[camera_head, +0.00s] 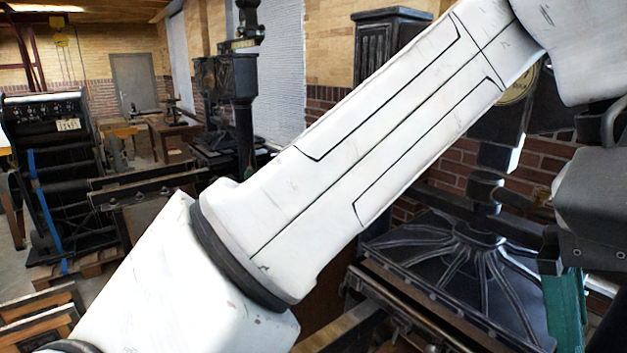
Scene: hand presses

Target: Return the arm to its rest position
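My white arm crosses the view from the lower left to the upper right and hides much of the middle. At the right edge is a dark grey part that looks like the body of my gripper (575,295), with a teal piece below it. It is cut off by the frame edge, so I cannot tell whether its fingers are open or shut, or whether it holds anything.
A black hand press (455,265) with a ribbed top stands behind my arm at the lower right, close to the gripper. Another dark press (235,85) stands further back. A black machine (55,165) on a pallet stands at left. A grey door (134,84) is in the back wall.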

